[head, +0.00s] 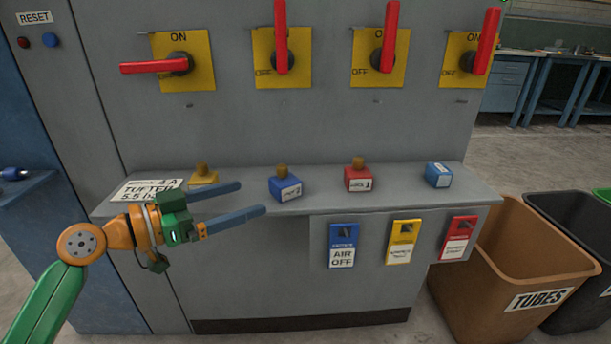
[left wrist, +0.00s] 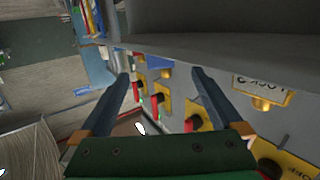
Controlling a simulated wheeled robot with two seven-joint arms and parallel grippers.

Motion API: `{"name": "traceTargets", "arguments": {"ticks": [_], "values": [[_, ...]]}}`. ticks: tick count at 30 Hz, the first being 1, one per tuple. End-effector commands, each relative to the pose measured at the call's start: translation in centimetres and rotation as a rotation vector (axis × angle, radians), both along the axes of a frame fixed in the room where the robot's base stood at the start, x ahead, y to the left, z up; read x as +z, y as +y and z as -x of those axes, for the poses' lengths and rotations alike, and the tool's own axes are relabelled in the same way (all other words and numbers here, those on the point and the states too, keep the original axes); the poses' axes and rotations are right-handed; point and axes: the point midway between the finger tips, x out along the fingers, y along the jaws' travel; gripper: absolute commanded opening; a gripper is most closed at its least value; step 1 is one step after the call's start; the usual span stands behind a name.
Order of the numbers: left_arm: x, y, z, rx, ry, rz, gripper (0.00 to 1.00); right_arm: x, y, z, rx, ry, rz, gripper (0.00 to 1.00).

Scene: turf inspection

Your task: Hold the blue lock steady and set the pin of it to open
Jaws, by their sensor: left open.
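A blue lock (head: 286,189) with a white label and a brass pin (head: 282,169) on top stands on the grey shelf (head: 330,204), left of its middle. A second blue block (head: 438,175) with a label is near the shelf's right end; no brass pin shows on it. My left gripper (head: 253,198) is open and empty, its two fingers pointing right, just left of the first blue lock. It also shows open in the left wrist view (left wrist: 161,75); I cannot tell there which blue piece is the lock. My right gripper is not in view.
A yellow lock (head: 203,175) and a red lock (head: 358,178) flank the blue one. Red lever handles (head: 150,67) on yellow plates are on the panel above. Blue, yellow and red tags hang below the shelf. A brown bin (head: 515,250) stands at right.

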Motion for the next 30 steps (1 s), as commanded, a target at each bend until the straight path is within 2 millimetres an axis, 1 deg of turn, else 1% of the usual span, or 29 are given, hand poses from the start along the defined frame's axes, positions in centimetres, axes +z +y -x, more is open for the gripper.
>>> {"name": "traceTargets", "arguments": {"ticks": [3,9,12,18,26,27,28,29,30], "values": [[0.2,-1.6,-1.0,-0.002,0.002,0.003,1.00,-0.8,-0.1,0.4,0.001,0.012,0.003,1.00],[-0.4,-5.0,-3.2,-0.003,0.001,0.002,1.00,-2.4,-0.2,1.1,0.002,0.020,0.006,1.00],[-0.7,-6.3,-4.1,-0.003,0.001,0.002,1.00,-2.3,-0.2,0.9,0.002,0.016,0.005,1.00],[-1.0,-7.7,-5.2,-0.001,-0.001,-0.001,1.00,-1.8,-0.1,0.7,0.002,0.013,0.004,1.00],[-1.0,-7.8,-5.3,-0.001,0.000,-0.001,1.00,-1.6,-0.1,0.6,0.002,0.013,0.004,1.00],[-1.0,-7.8,-5.3,-0.001,0.000,-0.001,0.95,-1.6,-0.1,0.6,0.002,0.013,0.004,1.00],[-1.0,-7.8,-5.3,-0.001,0.000,-0.001,0.86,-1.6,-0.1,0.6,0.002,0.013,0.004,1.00],[-1.0,-7.8,-5.3,-0.001,0.000,-0.001,0.78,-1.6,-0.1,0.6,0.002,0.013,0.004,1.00],[-1.0,-7.8,-5.2,-0.001,0.000,-0.001,0.68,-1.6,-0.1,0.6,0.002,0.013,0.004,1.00]]}}
